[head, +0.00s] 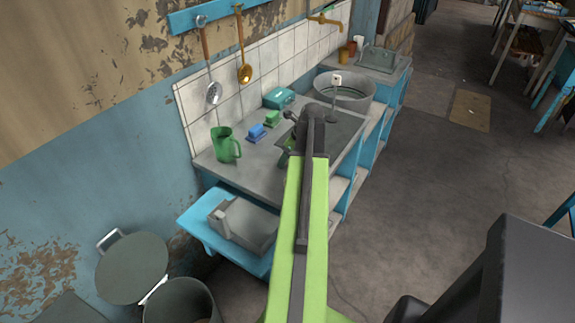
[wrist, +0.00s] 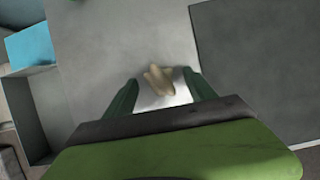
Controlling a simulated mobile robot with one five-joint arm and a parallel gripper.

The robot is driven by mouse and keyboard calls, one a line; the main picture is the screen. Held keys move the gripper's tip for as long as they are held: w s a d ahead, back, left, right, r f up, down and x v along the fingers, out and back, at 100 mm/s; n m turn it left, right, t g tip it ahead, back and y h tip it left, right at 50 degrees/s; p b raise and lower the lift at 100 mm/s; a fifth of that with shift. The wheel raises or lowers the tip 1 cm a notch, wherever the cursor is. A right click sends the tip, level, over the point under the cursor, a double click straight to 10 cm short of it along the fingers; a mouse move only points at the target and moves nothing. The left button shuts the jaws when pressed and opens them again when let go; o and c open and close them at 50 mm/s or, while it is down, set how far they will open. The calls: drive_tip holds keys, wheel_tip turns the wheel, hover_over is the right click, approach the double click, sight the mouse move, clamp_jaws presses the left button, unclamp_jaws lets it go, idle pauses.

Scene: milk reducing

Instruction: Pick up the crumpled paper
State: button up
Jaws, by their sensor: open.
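The crumpled paper (wrist: 159,80) is a small beige, folded-looking lump on the grey counter top (wrist: 105,30). In the wrist view it lies in the middle, between the dark green fingers of my gripper (wrist: 159,77). The fingers are open, one on each side of it, with a gap on both sides. I cannot tell how high the fingertips are above the counter. In the head view my gripper (head: 288,150) is over the counter near its front part, and my arm hides the paper.
A green mug (head: 226,146), blue sponge-like block (head: 257,133), green block (head: 272,119) and teal box (head: 278,98) stand along the tiled wall. A dark recessed sink area (wrist: 265,70) lies to the right. A round metal basin (head: 344,90) is farther back.

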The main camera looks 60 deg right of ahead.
drive_tip(key=shift+r, duration=0.1)
clamp_jaws()
idle(0.4)
drive_tip(key=shift+r+p, duration=0.6)
drive_tip(key=shift+p, duration=0.05)
wheel_tip(320, 180, up, 4)
drive_tip(key=p, duration=0.4)
drive_tip(key=s+d+r+p, duration=0.2)
drive_tip(key=s+r+p, duration=0.3)
drive_tip(key=s, duration=0.6)
drive_tip(key=shift+s+r+p, duration=0.35)
drive_tip(key=shift+r+p, duration=0.05)
